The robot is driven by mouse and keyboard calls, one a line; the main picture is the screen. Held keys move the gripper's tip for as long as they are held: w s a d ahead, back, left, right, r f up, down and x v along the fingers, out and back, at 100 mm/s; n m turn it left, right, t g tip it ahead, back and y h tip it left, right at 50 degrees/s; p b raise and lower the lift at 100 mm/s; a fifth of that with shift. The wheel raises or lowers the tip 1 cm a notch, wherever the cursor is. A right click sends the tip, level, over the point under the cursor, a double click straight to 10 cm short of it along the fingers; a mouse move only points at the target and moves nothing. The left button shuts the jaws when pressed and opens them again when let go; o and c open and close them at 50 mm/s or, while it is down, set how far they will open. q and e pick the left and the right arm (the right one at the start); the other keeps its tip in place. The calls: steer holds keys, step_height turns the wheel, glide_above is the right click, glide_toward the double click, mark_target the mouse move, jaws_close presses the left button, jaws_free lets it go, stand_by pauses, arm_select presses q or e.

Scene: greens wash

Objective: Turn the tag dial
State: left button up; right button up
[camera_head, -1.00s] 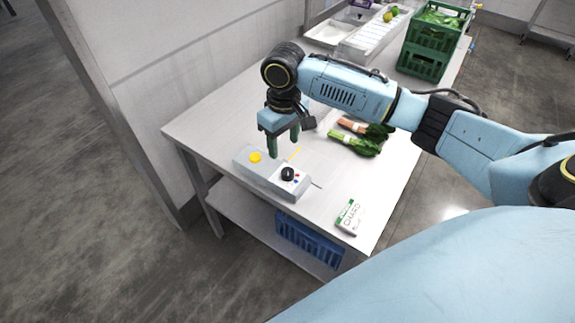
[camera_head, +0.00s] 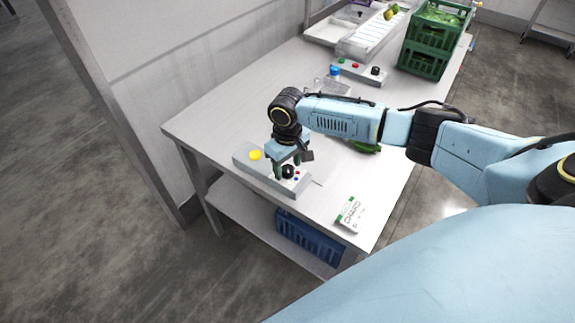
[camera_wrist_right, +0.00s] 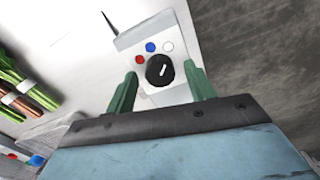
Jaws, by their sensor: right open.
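The tag dial is a black round knob (camera_wrist_right: 160,70) with a white pointer line, on a white plate with red, blue and white dots around it. The dial sits at the near end of a grey box (camera_head: 246,160) with a yellow button (camera_head: 256,155). My right gripper (camera_head: 284,173) is open, its green fingers to either side of the dial; it also shows in the right wrist view (camera_wrist_right: 163,90). I cannot tell whether they touch the knob. My left gripper is out of view.
A white and green chard card (camera_head: 348,213) lies at the table's near right. Bundled greens (camera_wrist_right: 25,85) lie beside the box. A second control box (camera_head: 357,73), green crates (camera_head: 424,62) and white trays (camera_head: 370,38) stand farther back. The table's left part is clear.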

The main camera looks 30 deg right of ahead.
steer(key=shift+f, duration=0.2)
steer(key=c, duration=1)
